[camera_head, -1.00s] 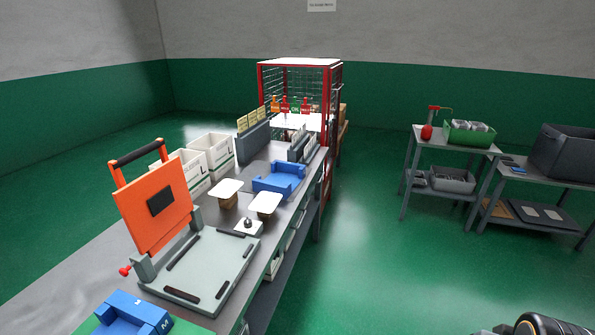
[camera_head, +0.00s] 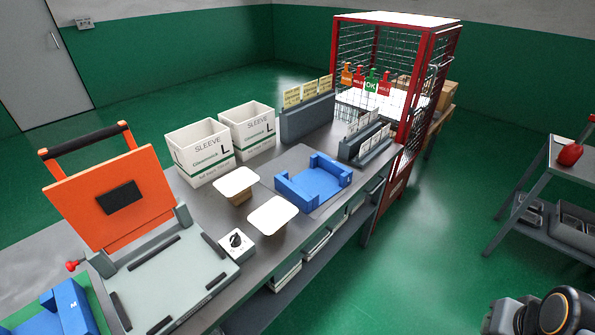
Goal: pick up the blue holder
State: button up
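A blue holder (camera_head: 313,183) with raised side walls sits on the grey bench, right of two white-topped pads. It looks empty. A second blue holder (camera_head: 66,308) is at the lower left on a green surface, cut off by the frame's lower edge. The frames do not show which one the task means. My gripper is not clearly in view. A dark rounded arm part of mine shows at the lower right, far from both holders.
The bench (camera_head: 298,158) carries an orange-lidded press (camera_head: 117,203), two white SLEEVE boxes (camera_head: 203,152), a dial box (camera_head: 236,243) and grey card racks (camera_head: 306,117). A red wire cage (camera_head: 396,76) stands at the far end. Green floor on the right is clear up to a grey shelf.

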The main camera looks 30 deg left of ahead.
aim_at(325, 177)
jog(key=u, duration=0.85)
jog(key=i, duration=0.9)
jog(key=u, duration=1.35)
jog(key=i, duration=0.25)
jog(key=u, duration=0.2)
